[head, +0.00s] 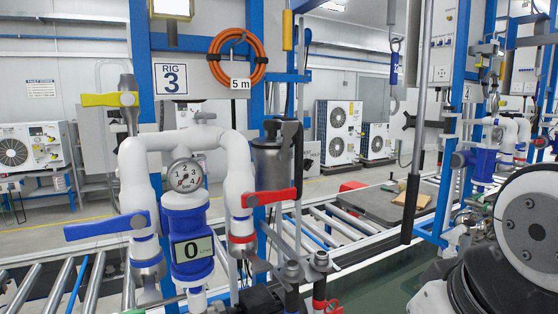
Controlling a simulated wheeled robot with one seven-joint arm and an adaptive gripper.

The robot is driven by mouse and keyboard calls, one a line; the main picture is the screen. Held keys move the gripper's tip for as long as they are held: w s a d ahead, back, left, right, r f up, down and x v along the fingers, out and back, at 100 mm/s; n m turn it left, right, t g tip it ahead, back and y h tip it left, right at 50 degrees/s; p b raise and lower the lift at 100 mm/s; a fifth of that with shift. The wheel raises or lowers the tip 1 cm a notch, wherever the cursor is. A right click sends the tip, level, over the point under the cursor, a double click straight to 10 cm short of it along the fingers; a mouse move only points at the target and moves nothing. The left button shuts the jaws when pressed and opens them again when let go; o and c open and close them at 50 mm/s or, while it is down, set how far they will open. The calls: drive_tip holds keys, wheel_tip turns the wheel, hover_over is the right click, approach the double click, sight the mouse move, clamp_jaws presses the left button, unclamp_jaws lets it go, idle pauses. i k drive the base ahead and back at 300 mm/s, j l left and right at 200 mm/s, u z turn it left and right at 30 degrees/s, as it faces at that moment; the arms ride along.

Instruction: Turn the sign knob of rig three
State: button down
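The rig three sign (171,79), a white plate reading "RIG 3", hangs on the blue frame at upper left. I cannot make out a sign knob for certain on or beside it. Below stands the rig's white pipe loop (205,140) with a round dial gauge (186,175) and a blue meter (193,248) whose display reads 0. My gripper is not in view; a white and black part at the right edge looks like my own arm, well right of the sign.
Yellow (108,99), blue (106,226) and red (272,197) valve levers stick out around the pipes. An orange hose coil (237,57) hangs right of the sign. A grey pole with a black grip (410,209) hangs between rig and arm. Roller conveyor (66,287) runs below.

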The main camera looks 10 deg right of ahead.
sight(308, 163)
drive_tip(key=i+z, duration=0.3)
drive_tip(key=z, duration=0.15)
drive_tip(key=i+j+z, duration=0.25)
drive_tip(key=z, duration=0.2)
